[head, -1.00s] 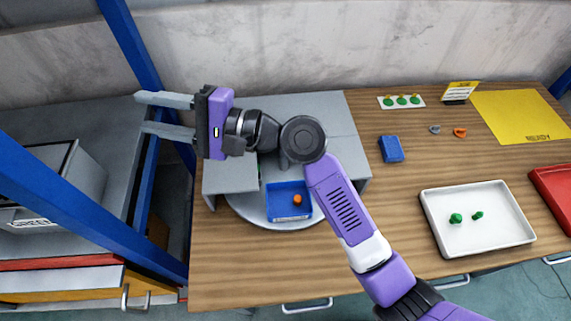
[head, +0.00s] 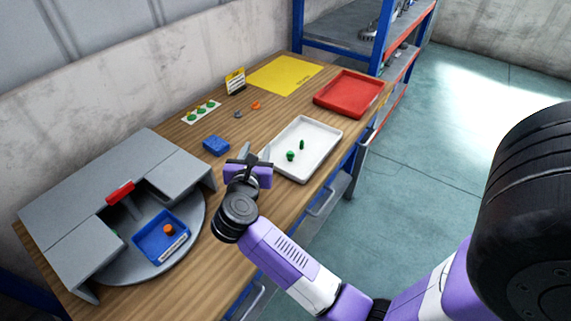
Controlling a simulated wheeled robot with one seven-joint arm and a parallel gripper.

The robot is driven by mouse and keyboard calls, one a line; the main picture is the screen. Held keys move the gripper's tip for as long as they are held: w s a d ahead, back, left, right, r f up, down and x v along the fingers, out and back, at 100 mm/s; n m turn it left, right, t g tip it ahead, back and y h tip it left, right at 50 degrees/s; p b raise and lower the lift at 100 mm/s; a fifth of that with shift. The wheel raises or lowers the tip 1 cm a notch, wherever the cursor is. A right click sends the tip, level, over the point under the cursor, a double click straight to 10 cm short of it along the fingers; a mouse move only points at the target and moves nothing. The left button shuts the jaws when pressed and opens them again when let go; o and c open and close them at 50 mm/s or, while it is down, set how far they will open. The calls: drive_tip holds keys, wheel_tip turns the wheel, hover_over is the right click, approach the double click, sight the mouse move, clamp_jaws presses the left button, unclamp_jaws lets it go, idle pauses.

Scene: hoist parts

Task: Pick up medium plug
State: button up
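Two green pieces lie in the white tray (head: 322,137): a rounder, bulkier plug (head: 290,156) and a slimmer plug (head: 302,145). Three more green pieces (head: 201,111) stand in a row on a white card at the back of the table. I cannot tell by sight which one is the medium plug. My gripper (head: 257,154) is beside the tray's left edge, left of the green plugs and apart from them. Its fingers appear spread, with nothing seen between them, though its own body partly hides them.
A grey stepped fixture (head: 75,237) with a blue bin (head: 146,246) holding an orange piece stands at left. A blue block (head: 216,145), small grey and orange pieces (head: 256,105), a yellow mat (head: 286,74) and a red tray (head: 350,93) lie on the table.

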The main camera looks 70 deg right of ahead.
sight(289, 157)
drive_tip(key=s+f+g, duration=0.1)
drive_tip(key=s, duration=0.1)
drive_tip(key=s+f+m+g+y, duration=0.1)
drive_tip(key=s, duration=0.1)
drive_tip(key=s+f+m+g, duration=0.1)
drive_tip(key=s+f, duration=0.1)
drive_tip(key=shift+s+a+g, duration=0.1)
drive_tip(key=shift+a+g, duration=0.1)
drive_tip(key=shift+g, duration=0.2)
drive_tip(key=shift+m, duration=0.3)
drive_tip(key=x, duration=0.2)
drive_tip(key=p+x, duration=0.1)
drive_tip(key=x, duration=0.3)
drive_tip(key=shift+s+d, duration=0.3)
drive_tip(key=shift+s, duration=0.1)
drive_tip(key=shift+w+d+f, duration=0.1)
drive_tip(key=shift+d+f, duration=0.15)
drive_tip(key=shift+d, duration=0.25)
clamp_jaws()
